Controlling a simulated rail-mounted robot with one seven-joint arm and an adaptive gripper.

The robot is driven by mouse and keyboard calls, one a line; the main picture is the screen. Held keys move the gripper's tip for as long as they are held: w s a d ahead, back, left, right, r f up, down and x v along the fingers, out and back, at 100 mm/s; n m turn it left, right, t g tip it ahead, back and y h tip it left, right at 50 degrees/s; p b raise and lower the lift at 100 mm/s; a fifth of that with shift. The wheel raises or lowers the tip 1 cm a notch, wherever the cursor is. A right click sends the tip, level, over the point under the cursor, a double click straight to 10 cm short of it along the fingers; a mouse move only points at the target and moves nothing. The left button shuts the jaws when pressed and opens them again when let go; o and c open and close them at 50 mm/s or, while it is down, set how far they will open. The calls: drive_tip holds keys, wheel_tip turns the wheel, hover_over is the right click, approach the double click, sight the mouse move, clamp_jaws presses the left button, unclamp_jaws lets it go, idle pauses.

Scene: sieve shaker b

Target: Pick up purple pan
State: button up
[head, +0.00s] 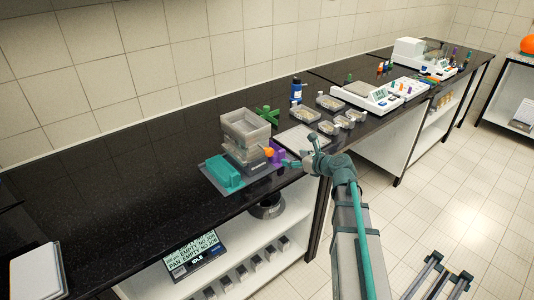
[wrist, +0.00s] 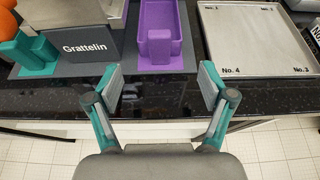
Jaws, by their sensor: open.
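The purple pan (wrist: 160,32) sits at the front of the sieve shaker, near the counter's front edge, in the wrist view. It has a raised rim and a small block on its near side. In the head view the purple pan (head: 277,153) shows small, partly behind the orange knob and close to my gripper. My gripper (wrist: 162,82) is open and empty, its two pads spread apart just short of the pan, over the counter's front edge. In the head view my gripper (head: 301,154) is to the right of the pan. The pan's far end is cut off in the wrist view.
The shaker (head: 246,135) with its teal block (head: 224,172) stands left of the pan. A tray marked with numbers (wrist: 258,40) lies to the right. Sample boxes (head: 330,103) and a blue bottle (head: 296,91) stand behind. A shelf lies below the counter.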

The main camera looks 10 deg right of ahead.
sight(283, 156)
drive_tip(key=p+x, duration=0.1)
drive_tip(key=x, duration=0.4)
drive_tip(key=shift+w+a+f, duration=0.15)
drive_tip(key=shift+w, duration=0.05)
drive_tip(key=p+x, duration=0.1)
drive_tip(key=x, duration=0.3)
drive_tip(key=shift+w+a+p, duration=0.1)
drive_tip(key=shift+w+p, duration=0.2)
drive_tip(key=shift+p, duration=0.05)
drive_tip(key=shift+w+a+f, duration=0.2)
drive_tip(key=c, duration=0.9)
